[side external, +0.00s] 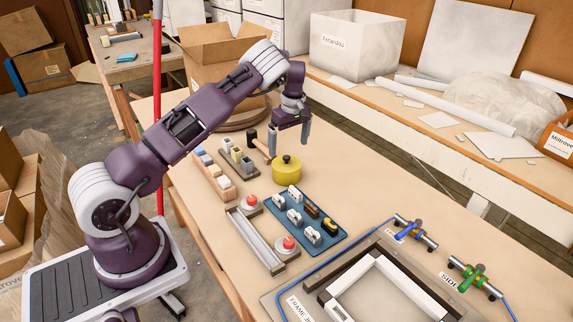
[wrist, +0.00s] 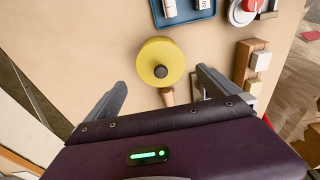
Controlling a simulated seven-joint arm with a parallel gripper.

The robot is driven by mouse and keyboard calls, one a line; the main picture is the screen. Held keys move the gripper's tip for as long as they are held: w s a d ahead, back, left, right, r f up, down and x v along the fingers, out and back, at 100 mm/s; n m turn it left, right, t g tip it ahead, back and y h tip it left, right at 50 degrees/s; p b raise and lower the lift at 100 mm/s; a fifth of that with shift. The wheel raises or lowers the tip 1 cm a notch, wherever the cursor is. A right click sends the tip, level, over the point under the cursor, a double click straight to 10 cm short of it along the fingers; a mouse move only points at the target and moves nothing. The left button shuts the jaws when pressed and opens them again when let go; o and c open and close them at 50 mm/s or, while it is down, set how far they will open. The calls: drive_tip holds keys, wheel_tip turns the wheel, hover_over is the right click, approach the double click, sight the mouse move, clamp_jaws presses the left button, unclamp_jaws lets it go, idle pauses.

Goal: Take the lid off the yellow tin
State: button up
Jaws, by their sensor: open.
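The yellow tin (side external: 287,175) stands upright on the wooden table, with its yellow lid on top and a dark round knob at the lid's centre. The wrist view shows the tin's lid (wrist: 150,52) and knob (wrist: 160,71) from above, between the fingers and a little beyond them. My gripper (side external: 289,141) is open and empty, fingers pointing down, above the tin and slightly to its far side. In the wrist view my gripper (wrist: 162,82) has its two fingers spread wider than the lid. Nothing touches the tin. Its inside is hidden by the lid.
A wooden-handled tool (side external: 261,148) lies close to the tin. A blue tray (side external: 330,240) with small parts is in front. A clamping frame (side external: 400,265) is at front right. The table right of the tin is clear.

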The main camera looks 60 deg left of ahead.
sight(287, 157)
drive_tip(key=f, duration=0.3)
drive_tip(key=a+f, duration=0.1)
drive_tip(key=f, duration=0.2)
drive_tip(key=shift+a+f, duration=0.1)
drive_tip(key=shift+a, duration=0.05)
drive_tip(key=c, duration=1.1)
wheel_tip(287, 157, up, 8)
drive_tip(key=shift+f, duration=0.1)
drive_tip(key=shift+s+r+n, duration=0.5)
drive_tip(key=shift+r, duration=0.3)
drive_tip(key=s+f+n+g, duration=0.1)
drive_tip(key=s+f+n, duration=0.4)
drive_tip(key=s+n, duration=0.4)
drive_tip(key=shift+m, duration=0.5)
drive_tip(key=f, duration=0.6)
drive_tip(key=s+f, duration=0.1)
drive_tip(key=f, duration=0.2)
